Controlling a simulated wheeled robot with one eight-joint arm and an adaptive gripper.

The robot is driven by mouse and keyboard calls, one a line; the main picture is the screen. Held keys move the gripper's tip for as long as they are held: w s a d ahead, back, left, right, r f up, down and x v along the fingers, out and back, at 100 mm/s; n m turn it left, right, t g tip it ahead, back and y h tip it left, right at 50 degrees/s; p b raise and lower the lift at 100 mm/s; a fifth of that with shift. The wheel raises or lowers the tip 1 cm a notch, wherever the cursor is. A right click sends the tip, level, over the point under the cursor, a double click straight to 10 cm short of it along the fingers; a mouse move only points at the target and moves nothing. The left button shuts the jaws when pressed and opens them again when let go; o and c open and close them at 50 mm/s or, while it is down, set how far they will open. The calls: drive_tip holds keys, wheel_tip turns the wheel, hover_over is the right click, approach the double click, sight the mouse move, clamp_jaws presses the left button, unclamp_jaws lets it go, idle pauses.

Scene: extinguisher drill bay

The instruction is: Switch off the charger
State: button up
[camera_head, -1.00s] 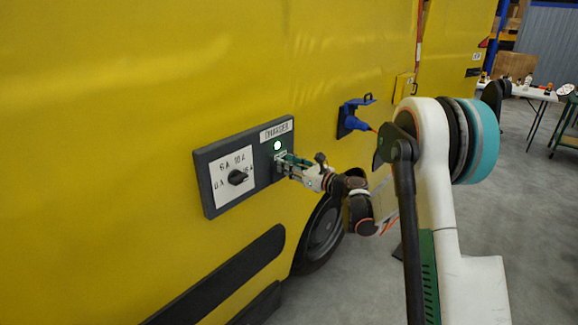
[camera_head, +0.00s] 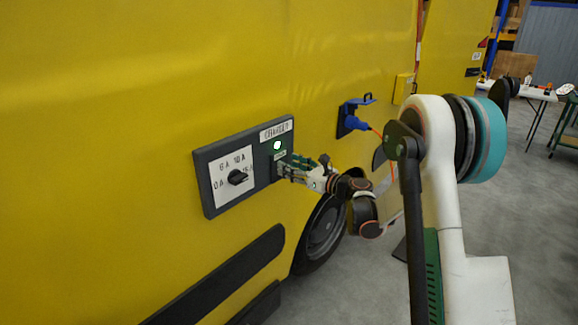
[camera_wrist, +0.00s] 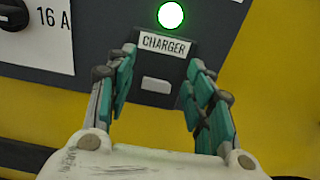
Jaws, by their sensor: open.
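The charger panel (camera_head: 212,205) is a dark box on the side of a yellow van. A green lamp (camera_head: 277,145) is lit on it; the lamp also shows in the wrist view (camera_wrist: 171,15). Below the lamp is a dark switch labelled CHARGER (camera_wrist: 165,45), with a pale lower part (camera_wrist: 156,86). A black rotary knob (camera_head: 237,177) sits on a white dial plate at the panel's left. My gripper (camera_head: 281,166) is at the switch. In the wrist view my gripper (camera_wrist: 160,70) is open, with its fingers on either side of the switch. Contact cannot be told.
A blue plug in a socket (camera_head: 354,121) with an orange cable is on the van right of the panel. A wheel (camera_head: 322,232) is below. Grey floor is clear between.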

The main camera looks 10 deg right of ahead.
drive_tip(key=v, duration=1)
drive_tip(key=shift+s+d, duration=0.15)
drive_tip(key=shift+s, duration=0.1)
